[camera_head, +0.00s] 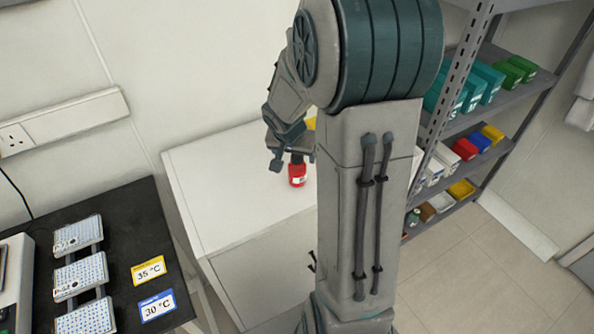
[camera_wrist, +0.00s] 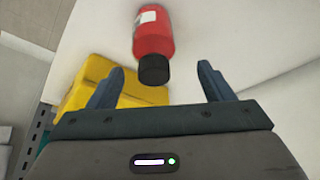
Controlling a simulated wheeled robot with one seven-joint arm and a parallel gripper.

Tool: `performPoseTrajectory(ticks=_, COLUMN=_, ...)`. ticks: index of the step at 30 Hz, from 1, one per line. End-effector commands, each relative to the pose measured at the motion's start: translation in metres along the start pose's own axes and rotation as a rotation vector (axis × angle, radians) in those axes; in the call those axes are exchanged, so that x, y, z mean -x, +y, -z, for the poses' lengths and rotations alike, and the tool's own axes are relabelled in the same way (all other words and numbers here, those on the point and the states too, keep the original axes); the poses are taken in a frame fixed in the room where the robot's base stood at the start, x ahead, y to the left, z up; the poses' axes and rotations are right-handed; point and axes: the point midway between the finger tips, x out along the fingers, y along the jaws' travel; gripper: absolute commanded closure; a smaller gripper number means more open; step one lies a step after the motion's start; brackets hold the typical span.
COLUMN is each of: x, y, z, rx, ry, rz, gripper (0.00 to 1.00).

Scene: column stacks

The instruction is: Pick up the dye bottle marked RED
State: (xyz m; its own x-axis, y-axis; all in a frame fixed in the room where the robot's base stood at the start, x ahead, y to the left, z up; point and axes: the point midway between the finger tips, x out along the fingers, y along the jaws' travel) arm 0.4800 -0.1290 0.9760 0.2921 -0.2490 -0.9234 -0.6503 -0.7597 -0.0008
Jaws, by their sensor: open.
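The red dye bottle (camera_head: 297,176) with a black cap stands on the white cabinet top. In the wrist view the red bottle (camera_wrist: 153,32) shows at the top centre, its black cap toward me and part of a white label at its left edge. I cannot read the label. My gripper (camera_wrist: 158,85) is open, with the cap between the lines of its two fingers and a little beyond the fingertips. In the head view my gripper (camera_head: 292,160) is just above the bottle and partly hides its cap.
A yellow object (camera_wrist: 105,85) lies beside the bottle, close to my left finger in the wrist view. The white cabinet top (camera_head: 225,190) is otherwise clear to the left. A metal shelf rack (camera_head: 470,118) with boxes stands right. A black bench (camera_head: 115,225) with trays and temperature cards is left.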

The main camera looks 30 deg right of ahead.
Motion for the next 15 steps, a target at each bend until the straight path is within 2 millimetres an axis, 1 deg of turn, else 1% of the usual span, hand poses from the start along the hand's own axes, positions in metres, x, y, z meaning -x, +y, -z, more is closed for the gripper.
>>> performPoseTrajectory(ticks=6, x=-0.03, y=0.007, z=-0.008, rx=0.002, ry=-0.006, rz=-0.002, gripper=0.26)
performPoseTrajectory(ticks=9, x=-0.042, y=0.006, z=-0.007, rx=0.002, ry=-0.004, rz=-0.002, gripper=0.26)
performPoseTrajectory(ticks=12, x=-0.048, y=0.006, z=-0.006, rx=0.001, ry=-0.002, rz=0.0, gripper=0.26)
performPoseTrajectory(ticks=15, x=-0.049, y=0.006, z=-0.006, rx=0.002, ry=-0.001, rz=0.0, gripper=0.26)
